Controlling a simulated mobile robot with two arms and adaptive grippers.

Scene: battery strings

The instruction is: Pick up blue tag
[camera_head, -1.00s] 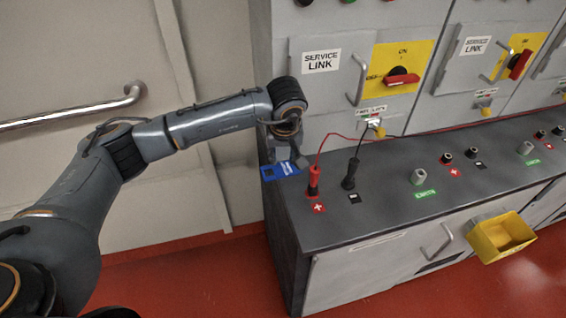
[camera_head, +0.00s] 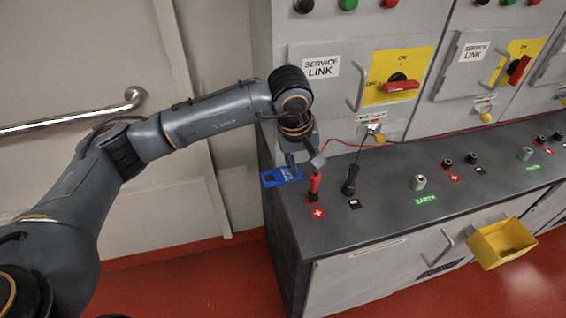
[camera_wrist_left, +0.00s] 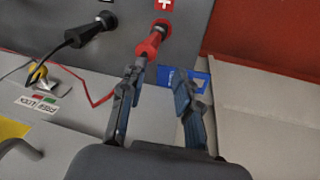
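The blue tag (camera_head: 281,177) lies at the left end of the grey bench top, left of the red plug (camera_head: 314,188). In the left wrist view the blue tag (camera_wrist_left: 198,80) shows partly, behind the right-hand finger. My left gripper (camera_head: 305,164) is just above and right of the tag, close to the red plug. In the wrist view the left gripper (camera_wrist_left: 157,88) is open with nothing between its fingers; the red plug (camera_wrist_left: 153,42) lies beyond the gap. Whether a finger touches the tag or plug I cannot tell. My right gripper is out of view.
A black plug (camera_head: 350,183) with a cable stands right of the red plug. An earth terminal (camera_head: 418,183) and a yellow bin (camera_head: 502,243) are further right. The cabinet front with a service link panel (camera_head: 321,68) rises behind the bench (camera_head: 385,205).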

